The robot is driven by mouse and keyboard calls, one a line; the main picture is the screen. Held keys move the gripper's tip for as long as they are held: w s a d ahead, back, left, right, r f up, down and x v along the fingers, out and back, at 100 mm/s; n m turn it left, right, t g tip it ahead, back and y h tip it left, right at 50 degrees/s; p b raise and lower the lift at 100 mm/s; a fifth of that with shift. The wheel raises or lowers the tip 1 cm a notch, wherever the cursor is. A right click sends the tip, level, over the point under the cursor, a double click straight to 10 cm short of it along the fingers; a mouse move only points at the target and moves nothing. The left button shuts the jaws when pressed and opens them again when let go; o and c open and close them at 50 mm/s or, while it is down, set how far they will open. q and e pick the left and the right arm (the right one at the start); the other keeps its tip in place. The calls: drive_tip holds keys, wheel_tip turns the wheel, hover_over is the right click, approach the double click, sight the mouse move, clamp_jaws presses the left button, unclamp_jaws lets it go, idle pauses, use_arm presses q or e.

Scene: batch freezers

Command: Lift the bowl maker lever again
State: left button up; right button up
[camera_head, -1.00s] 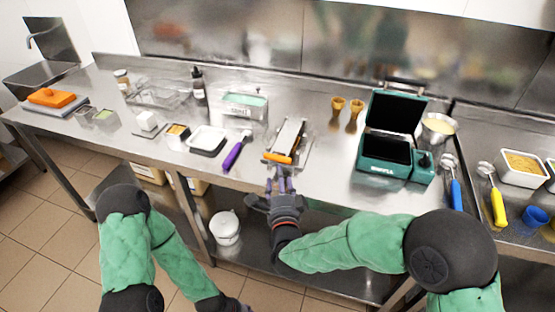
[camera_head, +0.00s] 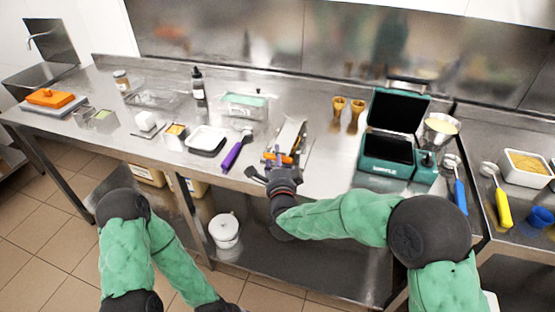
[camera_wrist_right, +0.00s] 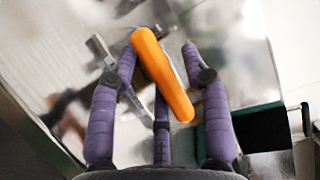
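The bowl maker (camera_head: 292,134) is a silver metal device near the front edge of the counter, at the middle of the head view. Its lever has an orange handle (camera_head: 284,158) at the near end. My right gripper (camera_head: 279,160) is at this handle. In the right wrist view the orange handle (camera_wrist_right: 162,75) lies slanted between the spread purple fingers (camera_wrist_right: 162,60), with a visible gap to the right finger. Contact with the left finger is unclear.
A purple-handled scoop (camera_head: 236,152) and a white tray (camera_head: 206,138) lie left of the bowl maker. A green waffle maker (camera_head: 386,150) stands open at the right, with two cones (camera_head: 347,108) behind. The counter between the bowl maker and waffle maker is clear.

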clamp_jaws()
drive_tip(key=shift+r, duration=0.1)
